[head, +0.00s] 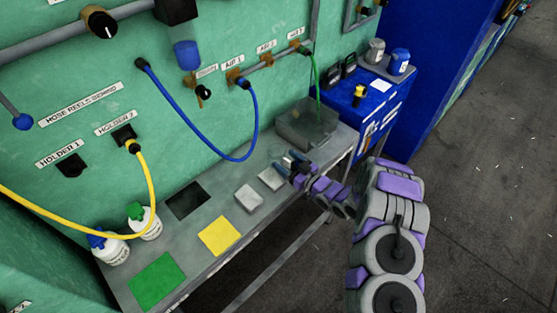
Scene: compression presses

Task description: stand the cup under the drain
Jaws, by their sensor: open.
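My gripper (287,163) is open over the bench (262,222), just in front of a grey translucent box. I cannot tell if anything small lies between its fingers. No thing is clearly marked as the cup. A grey can-like container (375,51) and a blue one (399,61) stand upright on the blue cabinet at the back, apart from my gripper. A black-handled valve (203,92) is on the green wall below a small label (207,71) that is too blurred to read; it may be the drain.
The translucent box (308,124) stands at the bench's far end. Two white bottles (146,224) stand at left. A blue hose (252,130) loops near the bench. Floor is open at right.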

